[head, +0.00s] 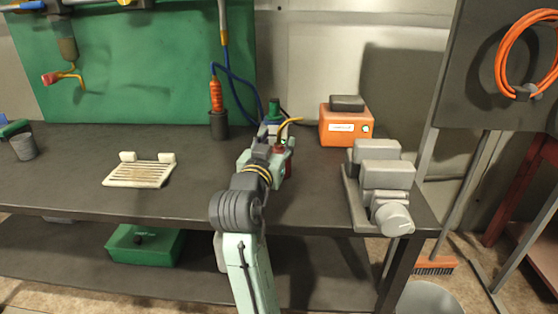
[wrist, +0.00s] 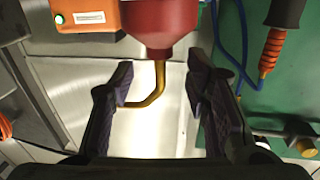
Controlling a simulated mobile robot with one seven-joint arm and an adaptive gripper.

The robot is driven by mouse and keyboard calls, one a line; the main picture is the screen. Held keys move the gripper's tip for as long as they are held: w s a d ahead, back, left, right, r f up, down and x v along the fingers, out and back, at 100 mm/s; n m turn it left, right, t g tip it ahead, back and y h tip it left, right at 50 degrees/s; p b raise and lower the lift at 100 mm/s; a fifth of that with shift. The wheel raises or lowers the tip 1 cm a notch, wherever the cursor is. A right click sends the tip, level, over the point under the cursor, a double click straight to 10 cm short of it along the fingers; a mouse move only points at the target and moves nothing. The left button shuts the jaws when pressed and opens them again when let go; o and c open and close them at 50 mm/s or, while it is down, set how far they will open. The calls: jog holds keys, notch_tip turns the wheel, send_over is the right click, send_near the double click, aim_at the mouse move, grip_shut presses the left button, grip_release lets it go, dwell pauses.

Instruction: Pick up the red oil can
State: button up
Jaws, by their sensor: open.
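The red oil can (head: 289,166) stands on the dark workbench, mostly hidden behind my wrist in the head view. Its bent brass spout shows above and right of my gripper (head: 271,138). In the wrist view the red can (wrist: 165,25) is at the top centre, cut off by the frame edge. Its spout hangs down in that picture between the two dark fingers of my open gripper (wrist: 159,80). The can's red body lies beyond the fingertips. I cannot tell whether a finger touches it.
An orange box (head: 346,126) stands right of the can, and a grey vise-like block (head: 385,175) is at the bench's right end. An orange-handled tool (head: 216,95) with a blue cord stands in a dark holder (head: 218,125) to the left. A cream slotted rack (head: 140,174) lies further left.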

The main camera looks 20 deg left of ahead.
jog(key=shift+w, duration=1.3)
jog(key=shift+c, duration=0.5)
grip_shut()
